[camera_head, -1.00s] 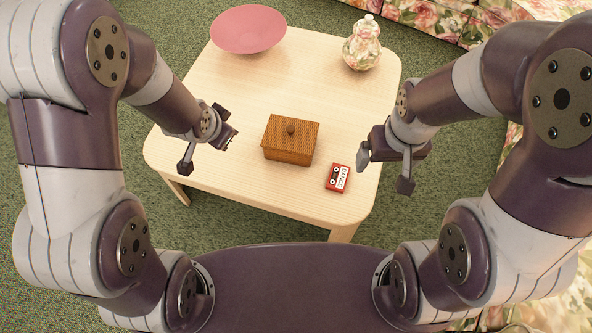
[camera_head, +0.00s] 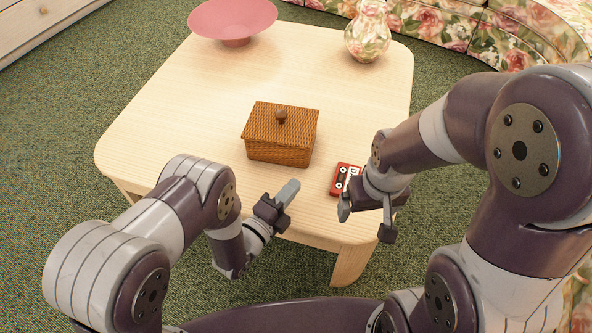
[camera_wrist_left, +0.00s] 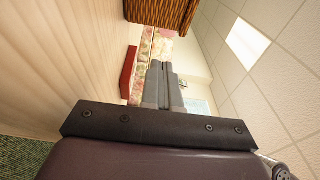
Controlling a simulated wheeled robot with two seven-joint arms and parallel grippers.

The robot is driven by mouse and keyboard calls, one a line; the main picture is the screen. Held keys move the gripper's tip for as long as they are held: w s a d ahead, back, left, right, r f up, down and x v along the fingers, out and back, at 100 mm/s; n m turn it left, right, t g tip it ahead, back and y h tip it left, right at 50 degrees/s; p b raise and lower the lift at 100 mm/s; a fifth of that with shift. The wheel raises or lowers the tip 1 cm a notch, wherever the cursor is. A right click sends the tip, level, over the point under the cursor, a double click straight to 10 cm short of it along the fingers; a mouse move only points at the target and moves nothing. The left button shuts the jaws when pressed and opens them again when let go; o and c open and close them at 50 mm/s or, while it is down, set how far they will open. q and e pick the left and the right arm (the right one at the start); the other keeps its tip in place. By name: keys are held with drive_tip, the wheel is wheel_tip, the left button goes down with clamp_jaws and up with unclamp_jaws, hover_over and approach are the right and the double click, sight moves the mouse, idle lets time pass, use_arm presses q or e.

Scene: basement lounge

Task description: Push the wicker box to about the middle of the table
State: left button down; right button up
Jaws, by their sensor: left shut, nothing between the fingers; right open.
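The wicker box (camera_head: 280,138), brown with a round knob on its lid, sits upright on the pale wooden table (camera_head: 190,110), nearer the table's front edge than its back. Part of the box also shows at the top of the left wrist view (camera_wrist_left: 160,10). My left gripper (camera_head: 290,188) is shut and empty, low by the front edge, in front of the box and apart from it. Its closed fingers show in the left wrist view (camera_wrist_left: 162,85). My right gripper (camera_head: 364,220) is open and empty, to the right of the box near the front edge.
A red cassette (camera_head: 345,178) lies right of the box, partly hidden by my right gripper. A pink bowl (camera_head: 232,18) stands at the back left and a floral jar (camera_head: 368,38) at the back right. The table top behind the box is clear.

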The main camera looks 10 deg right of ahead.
sight(305, 156)
use_arm(q)
drive_tip(key=b+x, duration=0.1)
drive_tip(key=x, duration=0.2)
drive_tip(key=shift+w+d+f, duration=0.15)
drive_tip(key=shift+w+d, duration=0.15)
drive_tip(key=w+b, duration=0.1)
drive_tip(key=w, duration=0.1)
drive_tip(key=shift+w+a+b, duration=0.1)
drive_tip(key=shift+w+b, duration=0.2)
drive_tip(key=shift+w, duration=0.05)
drive_tip(key=shift+w+r, duration=0.2)
drive_tip(key=shift+w, duration=0.45)
